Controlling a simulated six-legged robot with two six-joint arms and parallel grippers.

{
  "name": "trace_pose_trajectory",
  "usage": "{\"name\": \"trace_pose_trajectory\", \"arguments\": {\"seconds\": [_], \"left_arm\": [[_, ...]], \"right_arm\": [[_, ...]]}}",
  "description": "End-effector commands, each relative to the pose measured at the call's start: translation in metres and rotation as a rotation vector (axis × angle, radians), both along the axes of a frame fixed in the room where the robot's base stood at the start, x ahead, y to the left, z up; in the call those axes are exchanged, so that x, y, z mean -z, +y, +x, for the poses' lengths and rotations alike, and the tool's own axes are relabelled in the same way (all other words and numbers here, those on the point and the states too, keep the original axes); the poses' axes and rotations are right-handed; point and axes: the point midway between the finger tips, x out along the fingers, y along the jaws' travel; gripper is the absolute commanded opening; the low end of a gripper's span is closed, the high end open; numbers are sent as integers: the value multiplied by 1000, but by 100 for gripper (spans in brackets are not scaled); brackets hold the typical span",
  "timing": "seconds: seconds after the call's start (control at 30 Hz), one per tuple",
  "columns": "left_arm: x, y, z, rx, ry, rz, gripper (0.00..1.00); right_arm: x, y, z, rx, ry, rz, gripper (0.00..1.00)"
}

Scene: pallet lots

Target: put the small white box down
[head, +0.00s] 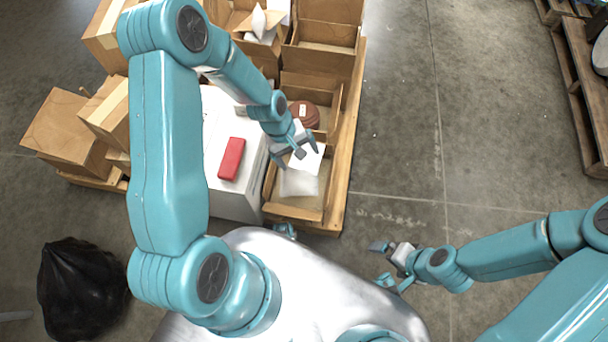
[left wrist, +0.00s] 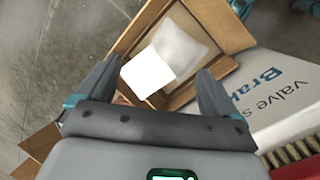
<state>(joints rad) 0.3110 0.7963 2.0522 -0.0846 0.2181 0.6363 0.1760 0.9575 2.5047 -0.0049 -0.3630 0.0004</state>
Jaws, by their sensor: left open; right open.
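The small white box (head: 309,160) lies in an open cardboard carton (head: 296,212), beside or partly over a pale puffy bag (head: 299,184). In the left wrist view the white box (left wrist: 148,80) shows between my open fingers, next to the bag (left wrist: 182,46). My left gripper (head: 298,153) is open just above the box; I cannot tell if the fingers touch it. My right gripper (head: 380,264) is open and empty, out over the floor to the right of the cartons.
A white carton (head: 235,196) with a red item (head: 232,158) on top stands left of the open carton. A round brown item (head: 304,114) sits in the carton behind. More cartons (head: 70,130) crowd the pallet (head: 348,140). A black bag (head: 80,280) lies lower left.

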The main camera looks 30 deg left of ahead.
Motion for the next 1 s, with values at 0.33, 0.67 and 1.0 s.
{"name": "trace_pose_trajectory", "arguments": {"seconds": [0.33,0.67,1.0], "left_arm": [[31,-95,-129,637,-186,-1,94],[30,-97,-133,667,-200,3,94],[-31,-97,-133,665,-201,3,94]], "right_arm": [[0,0,0,0,0,0,100],[-1,0,0,0,0,0,100],[-61,0,0,0,0,0,100]]}}
